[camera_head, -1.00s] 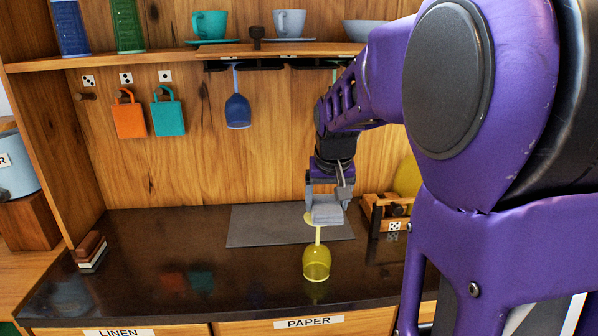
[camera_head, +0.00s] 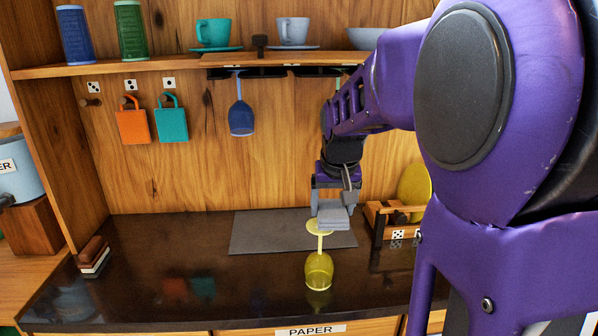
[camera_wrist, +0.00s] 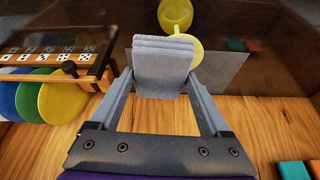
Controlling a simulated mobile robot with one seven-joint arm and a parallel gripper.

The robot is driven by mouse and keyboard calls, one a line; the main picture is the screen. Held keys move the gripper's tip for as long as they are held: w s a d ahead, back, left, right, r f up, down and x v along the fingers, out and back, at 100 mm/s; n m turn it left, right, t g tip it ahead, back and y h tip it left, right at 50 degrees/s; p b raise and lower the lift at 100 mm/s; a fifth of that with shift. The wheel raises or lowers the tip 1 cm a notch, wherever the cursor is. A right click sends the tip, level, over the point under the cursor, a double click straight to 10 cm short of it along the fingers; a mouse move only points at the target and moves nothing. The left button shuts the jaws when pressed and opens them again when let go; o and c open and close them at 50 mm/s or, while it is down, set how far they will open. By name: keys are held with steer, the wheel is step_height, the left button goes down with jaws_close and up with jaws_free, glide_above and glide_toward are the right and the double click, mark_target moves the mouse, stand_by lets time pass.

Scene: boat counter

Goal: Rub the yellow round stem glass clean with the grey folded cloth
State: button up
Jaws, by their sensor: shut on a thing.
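The yellow round stem glass (camera_head: 319,268) stands upside down on the dark counter, its bowl down and its foot up. In the wrist view the glass (camera_wrist: 175,14) is partly hidden behind the cloth. My gripper (camera_head: 332,204) is shut on the grey folded cloth (camera_head: 334,217), which hangs below the fingers just above the glass's foot. The cloth (camera_wrist: 163,66) fills the space between the fingers in the wrist view. I cannot tell whether the cloth touches the foot.
A grey mat (camera_head: 262,232) lies behind the glass. A wooden rack (camera_head: 388,216) with coloured plates stands to the right. A blue glass (camera_head: 241,119) hangs from the shelf, with orange (camera_head: 133,124) and teal mugs (camera_head: 171,122) on pegs. The counter's left part is mostly clear.

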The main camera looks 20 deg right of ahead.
steer(key=r, duration=0.1)
steer(key=r+p, duration=0.1)
steer(key=shift+a+r, duration=0.3)
steer(key=shift+r, duration=2.2)
steer(key=shift+w+d, duration=0.2)
